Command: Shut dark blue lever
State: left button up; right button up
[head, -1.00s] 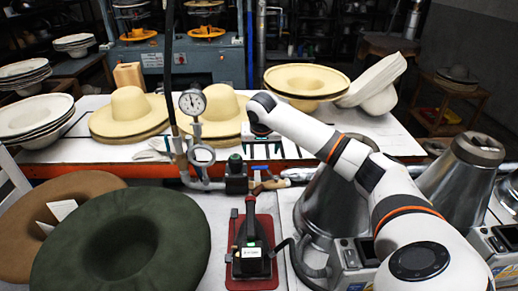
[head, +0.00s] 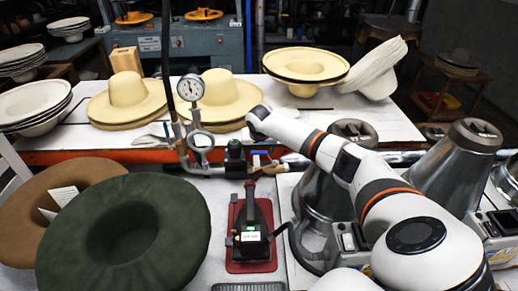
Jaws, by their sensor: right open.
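The dark blue lever (head: 260,154) shows as a small blue bar on the pipework, just right of the dark valve body (head: 235,157) and behind the iron on the red pad. My right arm reaches in from the right, and its gripper (head: 260,143) points down right at the lever. The jaws are open. The fingertips are small and partly hidden by the wrist, so I cannot tell whether they touch the lever. My left gripper is not in view.
A pressure gauge (head: 191,88) on a pipe stands left of the lever. A black iron (head: 251,235) sits on a red pad (head: 235,265) in front. A green hat (head: 180,225) lies at left, a metal cone (head: 325,195) at right. Straw hats (head: 130,90) stand on the table behind.

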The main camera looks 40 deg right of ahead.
jog(key=shift+c, duration=0.4)
jog(key=c, duration=1.3)
